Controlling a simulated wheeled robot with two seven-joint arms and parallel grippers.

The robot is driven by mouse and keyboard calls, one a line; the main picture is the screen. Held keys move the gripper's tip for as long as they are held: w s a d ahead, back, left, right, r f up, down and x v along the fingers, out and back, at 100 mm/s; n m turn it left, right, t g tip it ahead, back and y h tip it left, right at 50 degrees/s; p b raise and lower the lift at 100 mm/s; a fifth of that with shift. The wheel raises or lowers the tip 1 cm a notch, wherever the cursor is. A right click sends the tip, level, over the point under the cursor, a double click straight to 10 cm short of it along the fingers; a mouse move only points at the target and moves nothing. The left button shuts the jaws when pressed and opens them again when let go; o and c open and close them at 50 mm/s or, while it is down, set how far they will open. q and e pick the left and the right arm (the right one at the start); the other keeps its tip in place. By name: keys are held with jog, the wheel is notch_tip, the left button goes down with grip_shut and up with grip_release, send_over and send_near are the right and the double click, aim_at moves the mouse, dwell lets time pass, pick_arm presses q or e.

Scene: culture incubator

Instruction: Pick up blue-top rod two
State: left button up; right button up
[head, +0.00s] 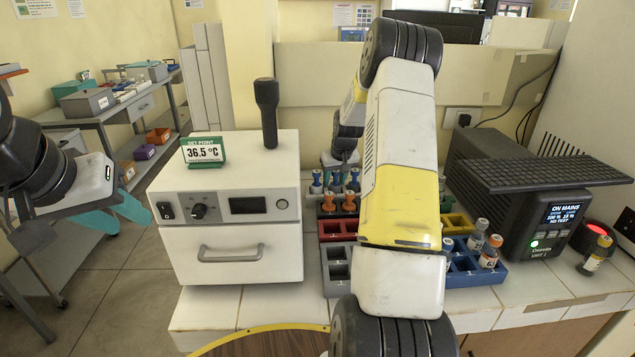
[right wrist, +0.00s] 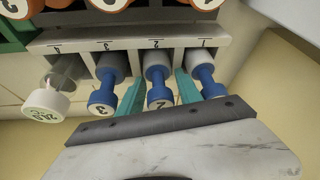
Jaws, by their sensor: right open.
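Blue-top rod two (right wrist: 158,88) shows in the right wrist view, with a blue stem and a white end marked 2. It stands in a pale numbered rack (right wrist: 120,35). My right gripper (right wrist: 160,92) is open, with one teal finger on each side of rod two. I cannot tell whether the fingers touch it. Rod three (right wrist: 106,82) and another blue rod (right wrist: 205,80) stand on either side. In the head view my right arm hides part of the rack. My left gripper (head: 112,208) is open and empty at the far left, over the floor.
A white-capped tube (right wrist: 45,103) stands beside rod three. Several orange-topped pieces stand close to the blue rods. The incubator (head: 232,215) is left of the racks. A blue rack (head: 475,272) with vials and a black power unit (head: 525,200) are at right.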

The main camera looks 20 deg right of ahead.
grip_shut()
jog(key=shift+r, duration=0.1)
